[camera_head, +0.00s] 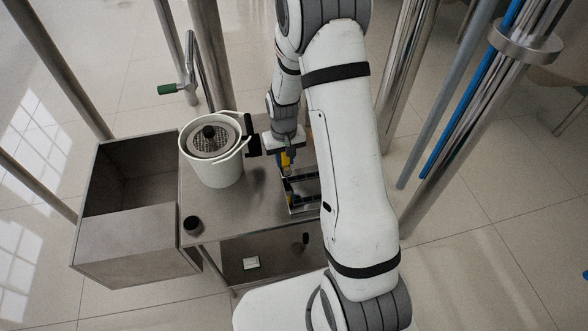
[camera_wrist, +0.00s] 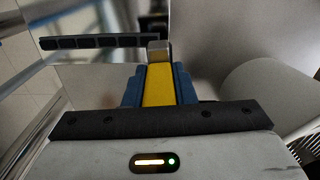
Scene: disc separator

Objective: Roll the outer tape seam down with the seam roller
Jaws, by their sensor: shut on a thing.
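My gripper (camera_head: 286,158) is shut on a tool with a yellow handle, which I take to be the seam roller (camera_wrist: 159,86). In the wrist view the blue fingers (camera_wrist: 160,78) stand on both sides of the yellow handle, and a metallic block-like end sticks out beyond them. In the head view the gripper is over the metal table, above or at the dark tray (camera_head: 303,208); I cannot tell whether the tool touches it. A white bucket (camera_head: 217,174) with a perforated disc and black knob stands to the left of the gripper. I cannot make out a tape seam.
An open metal bin (camera_head: 130,238) stands left of the table (camera_head: 245,212). A small dark round knob (camera_head: 192,225) sits at the table's front left corner. The table front between bucket and tray is clear.

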